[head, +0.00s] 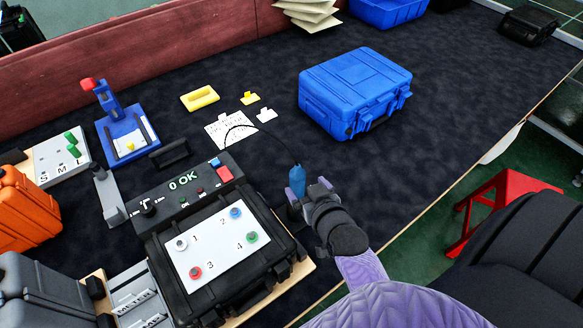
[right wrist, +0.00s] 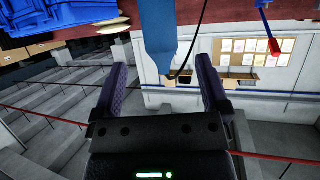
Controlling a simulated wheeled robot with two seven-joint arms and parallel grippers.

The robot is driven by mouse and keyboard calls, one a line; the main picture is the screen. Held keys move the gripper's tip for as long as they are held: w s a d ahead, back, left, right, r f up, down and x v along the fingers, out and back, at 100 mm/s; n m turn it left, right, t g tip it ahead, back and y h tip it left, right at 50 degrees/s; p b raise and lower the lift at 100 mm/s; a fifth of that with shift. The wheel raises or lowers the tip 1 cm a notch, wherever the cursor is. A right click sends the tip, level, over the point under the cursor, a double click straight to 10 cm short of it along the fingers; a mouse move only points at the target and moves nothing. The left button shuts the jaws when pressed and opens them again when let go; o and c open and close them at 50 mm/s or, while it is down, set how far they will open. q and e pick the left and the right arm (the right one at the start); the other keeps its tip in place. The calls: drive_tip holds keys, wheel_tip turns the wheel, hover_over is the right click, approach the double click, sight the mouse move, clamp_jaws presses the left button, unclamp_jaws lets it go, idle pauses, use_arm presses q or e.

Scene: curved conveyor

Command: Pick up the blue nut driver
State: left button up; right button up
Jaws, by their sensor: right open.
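The blue nut driver (head: 298,176) stands upright at the right end of the black control box, with a black cable arching from its top. In the right wrist view its blue body (right wrist: 157,40) comes down from the top, between and just beyond the two fingers. My right gripper (head: 306,190) is at the driver, reaching in from the lower right. In the right wrist view its fingers (right wrist: 161,85) are wide apart, with clear gaps on both sides of the driver. The driver's lower end is hidden by the gripper in the head view. My left gripper is out of view.
The control box (head: 172,202) reads "0 OK". In front of it is a black case (head: 283,245) with a white numbered panel (head: 208,281). A closed blue case (head: 345,95) stands behind the driver. The dark mat to the right is clear.

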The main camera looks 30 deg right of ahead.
sight(295, 171)
drive_tip(key=b+x, duration=0.2)
drive_tip(key=x, duration=0.5)
drive_tip(key=shift+w+r, duration=0.1)
drive_tip(key=shift+w, duration=0.3)
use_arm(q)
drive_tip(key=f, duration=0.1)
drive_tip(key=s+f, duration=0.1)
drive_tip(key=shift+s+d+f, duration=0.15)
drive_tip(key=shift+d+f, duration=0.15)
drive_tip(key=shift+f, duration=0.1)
use_arm(e)
drive_tip(key=c, duration=1.2)
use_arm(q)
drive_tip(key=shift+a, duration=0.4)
use_arm(e)
clamp_jaws()
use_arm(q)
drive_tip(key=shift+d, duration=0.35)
